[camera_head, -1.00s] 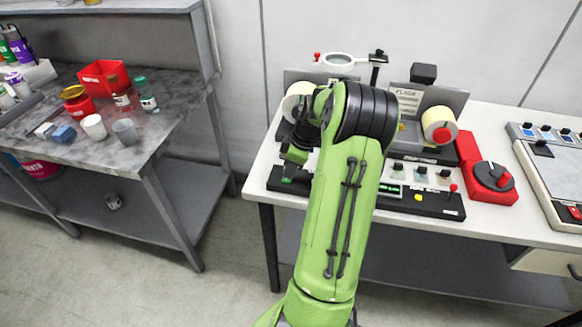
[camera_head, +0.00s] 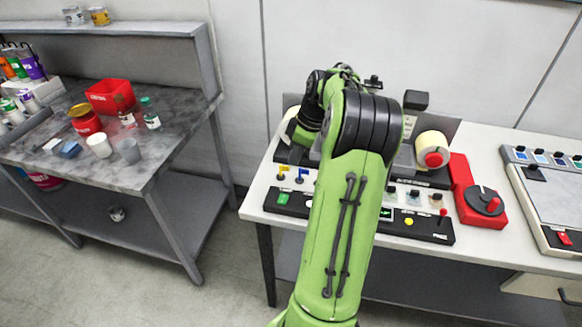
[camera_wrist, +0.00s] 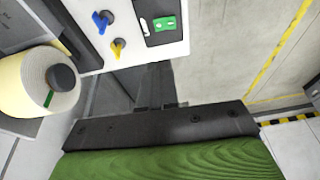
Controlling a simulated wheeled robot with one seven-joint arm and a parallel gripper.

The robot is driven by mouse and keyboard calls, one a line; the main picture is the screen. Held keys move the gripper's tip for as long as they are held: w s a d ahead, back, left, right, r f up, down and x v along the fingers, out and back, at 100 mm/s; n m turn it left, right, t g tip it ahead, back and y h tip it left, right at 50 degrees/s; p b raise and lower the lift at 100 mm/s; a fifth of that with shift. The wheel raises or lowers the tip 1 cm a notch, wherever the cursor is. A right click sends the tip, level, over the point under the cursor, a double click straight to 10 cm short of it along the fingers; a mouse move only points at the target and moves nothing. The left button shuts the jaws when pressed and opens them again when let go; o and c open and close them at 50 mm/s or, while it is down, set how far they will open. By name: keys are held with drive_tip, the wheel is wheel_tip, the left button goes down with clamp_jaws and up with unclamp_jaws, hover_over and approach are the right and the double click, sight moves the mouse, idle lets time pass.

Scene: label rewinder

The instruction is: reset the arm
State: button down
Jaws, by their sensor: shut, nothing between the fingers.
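My arm rises through the middle of the head view and bends over the label rewinder (camera_head: 416,228) on the white bench. The arm hides part of the rewinder, and my gripper is hidden behind it there. In the wrist view my gripper (camera_wrist: 157,84) is a dark shape beyond the black flange, shut and empty. It appears beyond the bench edge, apart from the label roll (camera_wrist: 50,80) and the blue switch (camera_wrist: 102,20) and yellow switch (camera_wrist: 118,47). The right-hand label roll (camera_head: 433,148) shows beside my arm in the head view.
A red unit with a dark dial (camera_head: 484,200) stands right of the rewinder, and a flat panel device (camera_head: 545,190) farther right. At left, a grey table (camera_head: 160,160) holds a red bin (camera_head: 110,96), cups and jars. Floor lies clear between table and bench.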

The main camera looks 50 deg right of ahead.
drive_tip(key=shift+s+d+r, duration=0.15)
drive_tip(key=shift+r, duration=0.15)
drive_tip(key=shift+s+d, duration=0.1)
